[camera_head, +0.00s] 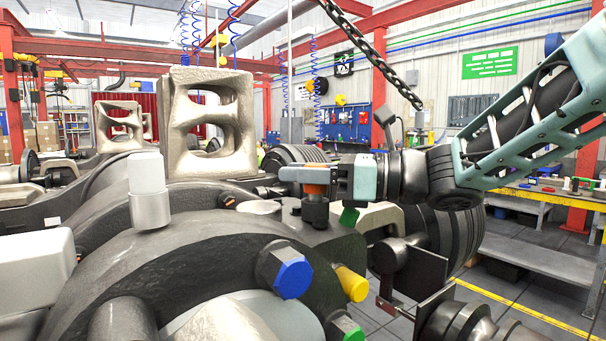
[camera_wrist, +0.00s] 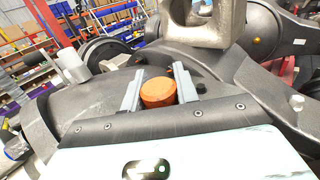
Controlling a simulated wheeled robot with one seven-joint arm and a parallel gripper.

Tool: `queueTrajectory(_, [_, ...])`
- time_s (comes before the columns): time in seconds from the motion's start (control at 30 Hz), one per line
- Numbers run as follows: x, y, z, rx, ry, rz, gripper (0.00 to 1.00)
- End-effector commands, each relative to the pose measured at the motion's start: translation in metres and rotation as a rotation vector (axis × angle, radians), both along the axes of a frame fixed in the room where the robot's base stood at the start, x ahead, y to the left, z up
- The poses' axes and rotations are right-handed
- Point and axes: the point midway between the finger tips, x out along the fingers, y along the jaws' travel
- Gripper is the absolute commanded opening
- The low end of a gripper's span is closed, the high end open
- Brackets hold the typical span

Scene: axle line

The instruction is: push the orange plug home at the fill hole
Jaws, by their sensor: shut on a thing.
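The orange plug (camera_head: 314,189) shows as a thin orange band under my gripper's pale finger in the head view. In the wrist view it is a round orange cap (camera_wrist: 158,92) between the two grey fingers. My gripper (camera_head: 304,175) reaches in from the right, lies about level, and is shut on the plug. A dark cylindrical part (camera_head: 315,212) is directly below the orange band, at the axle housing (camera_head: 215,235). The fill hole itself is hidden, and I cannot tell how deep the plug sits.
A blue-capped bolt (camera_head: 291,278), a yellow cap (camera_head: 351,284) and a green cap (camera_head: 347,328) stick out of the housing in front. A pale cast bracket (camera_head: 180,130) rises behind to the left. A chain (camera_head: 375,55) hangs above my arm.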

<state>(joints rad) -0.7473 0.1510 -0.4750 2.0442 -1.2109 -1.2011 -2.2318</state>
Motion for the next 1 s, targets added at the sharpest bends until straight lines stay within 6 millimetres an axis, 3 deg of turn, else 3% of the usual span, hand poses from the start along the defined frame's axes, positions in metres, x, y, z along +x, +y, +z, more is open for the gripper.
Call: queueTrajectory(1.0, [0.000, 0.000, -0.016, -0.002, 0.000, 0.000, 0.05])
